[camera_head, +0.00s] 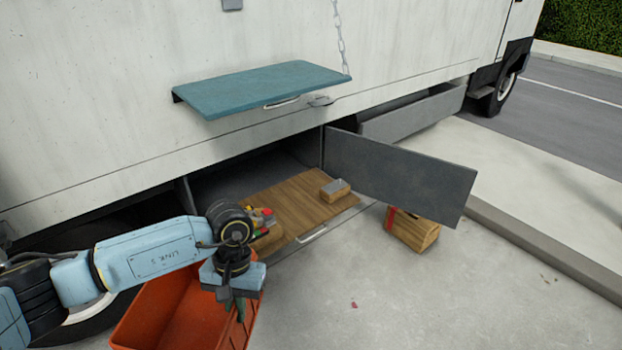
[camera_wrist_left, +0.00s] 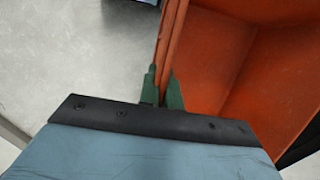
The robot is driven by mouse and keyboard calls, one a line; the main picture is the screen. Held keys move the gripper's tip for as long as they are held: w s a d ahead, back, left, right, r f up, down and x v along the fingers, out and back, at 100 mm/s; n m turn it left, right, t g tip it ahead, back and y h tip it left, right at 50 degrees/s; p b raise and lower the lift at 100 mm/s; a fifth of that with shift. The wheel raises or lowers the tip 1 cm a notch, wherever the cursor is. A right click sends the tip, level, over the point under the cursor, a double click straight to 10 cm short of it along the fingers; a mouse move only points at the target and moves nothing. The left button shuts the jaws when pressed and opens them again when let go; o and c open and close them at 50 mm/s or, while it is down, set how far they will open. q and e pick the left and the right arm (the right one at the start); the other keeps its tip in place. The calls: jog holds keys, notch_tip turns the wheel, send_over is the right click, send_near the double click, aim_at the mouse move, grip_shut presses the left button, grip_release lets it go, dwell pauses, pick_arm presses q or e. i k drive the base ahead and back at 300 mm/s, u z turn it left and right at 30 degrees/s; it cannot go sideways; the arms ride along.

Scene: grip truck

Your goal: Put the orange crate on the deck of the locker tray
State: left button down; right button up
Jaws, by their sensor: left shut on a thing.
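The orange crate (camera_head: 172,318) is an open, empty-looking box at the lower left of the head view, in front of the truck. Its wall also shows in the left wrist view (camera_wrist_left: 215,60). My left gripper (camera_head: 240,308) is shut on the crate's rim, with one green finger on each side of the wall in the wrist view (camera_wrist_left: 162,90). Whether the crate touches the ground cannot be told. The locker tray (camera_head: 290,207) is a wooden deck pulled out of the open truck locker, behind and right of the crate. My right gripper is not in view.
A small wooden block with a grey top (camera_head: 335,190) lies on the tray's right side. Small coloured items (camera_head: 263,220) sit at its left. A grey locker door (camera_head: 400,175) hangs open at right. A wooden box (camera_head: 412,228) stands on the pavement below. A teal shelf (camera_head: 262,88) juts out above.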

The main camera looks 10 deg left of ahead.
aim_at(297, 201)
jog(key=i, duration=1.35)
